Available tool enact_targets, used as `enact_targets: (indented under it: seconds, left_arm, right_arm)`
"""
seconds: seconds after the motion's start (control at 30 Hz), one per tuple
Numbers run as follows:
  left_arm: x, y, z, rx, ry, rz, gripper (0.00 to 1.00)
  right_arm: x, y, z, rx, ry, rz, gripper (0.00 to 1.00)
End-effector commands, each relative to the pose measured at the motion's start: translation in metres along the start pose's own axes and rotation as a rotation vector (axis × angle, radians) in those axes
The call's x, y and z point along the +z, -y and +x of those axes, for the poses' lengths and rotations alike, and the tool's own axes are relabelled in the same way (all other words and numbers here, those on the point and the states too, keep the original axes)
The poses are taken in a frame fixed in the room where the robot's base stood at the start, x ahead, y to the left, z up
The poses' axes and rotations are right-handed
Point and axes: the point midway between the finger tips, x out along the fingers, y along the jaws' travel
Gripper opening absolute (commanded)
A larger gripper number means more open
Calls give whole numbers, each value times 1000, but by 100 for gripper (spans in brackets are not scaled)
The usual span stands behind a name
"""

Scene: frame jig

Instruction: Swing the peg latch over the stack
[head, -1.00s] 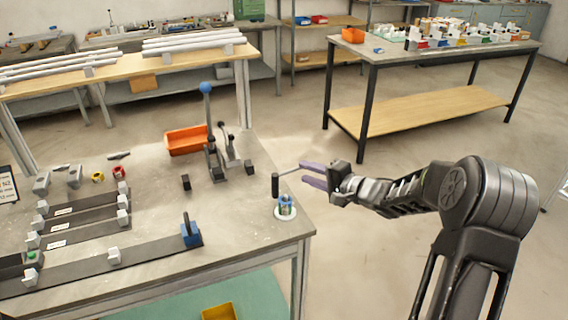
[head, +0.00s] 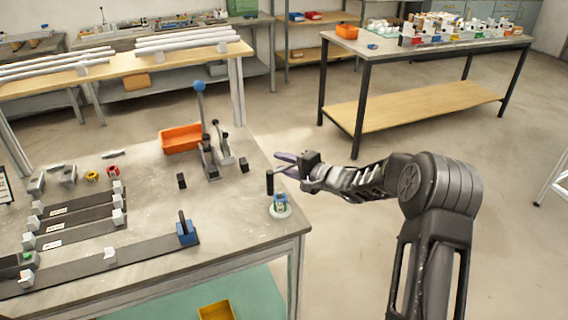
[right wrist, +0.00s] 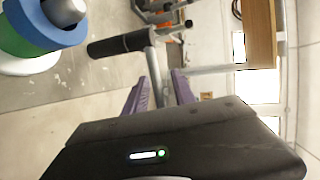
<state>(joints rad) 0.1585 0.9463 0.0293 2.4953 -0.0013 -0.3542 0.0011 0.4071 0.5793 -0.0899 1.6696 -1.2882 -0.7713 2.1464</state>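A small stack (head: 280,200) with blue and green bands sits on a round white base at the bench's right corner. Its rings also show in the right wrist view (right wrist: 42,30). The peg latch shows as an upright black grip (head: 270,183) just behind and left of the stack, with a thin grey rod. In the right wrist view the black grip (right wrist: 120,44) is left of centre. The rod runs between the two purple fingers of my right gripper (head: 280,165). The fingers are apart, with gaps beside the rod. The rod's far end is hidden. My left gripper is not in view.
An orange bin (head: 183,138) and a lever clamp with a blue knob (head: 199,86) stand behind on the grey bench. A blue block (head: 187,234) is on a dark strip at left. Right of the bench is open floor.

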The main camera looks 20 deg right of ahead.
Motion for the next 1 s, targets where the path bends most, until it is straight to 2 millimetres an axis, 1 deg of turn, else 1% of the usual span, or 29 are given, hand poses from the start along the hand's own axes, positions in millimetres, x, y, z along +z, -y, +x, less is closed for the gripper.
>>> enact_targets:
  seconds: [0.13,0.5,0.53,1.0]
  left_arm:
    - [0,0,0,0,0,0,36]
    - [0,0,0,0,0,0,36]
    - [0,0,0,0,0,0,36]
    - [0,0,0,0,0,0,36]
  right_arm:
    - [0,0,0,0,0,0,32]
    - [0,0,0,0,0,0,1]
    - [0,0,0,0,0,0,0]
    - [0,0,0,0,0,1,0]
